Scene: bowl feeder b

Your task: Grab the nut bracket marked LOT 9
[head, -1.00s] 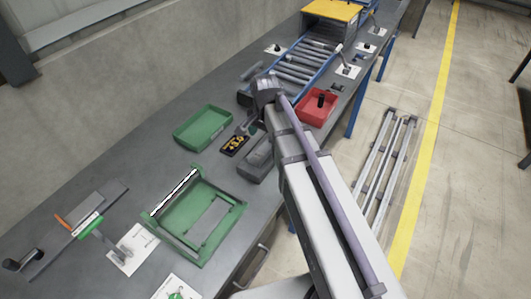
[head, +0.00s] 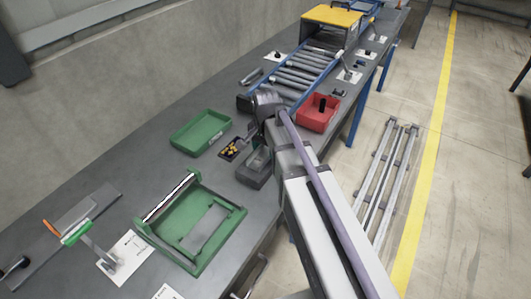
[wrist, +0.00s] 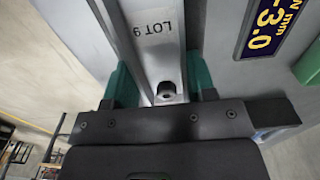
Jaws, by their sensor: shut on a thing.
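The nut bracket (wrist: 155,48), a pale grey metal channel stamped LOT 9, shows in the wrist view with a dark round nut or hole near its lower end. My gripper (wrist: 161,86) has its green fingertips on either side of the bracket and is shut on it. In the head view my gripper (head: 249,137) is over the bench beside a small display and a dark grey box; the bracket is hard to make out there.
The display (head: 234,149) has yellow characters; it reads -3.0 in the wrist view (wrist: 268,28). The dark grey box (head: 252,174) stands close by. A green tray (head: 198,146), a green frame fixture (head: 165,232), a red bin (head: 327,123) and a roller conveyor (head: 285,80) surround the arm.

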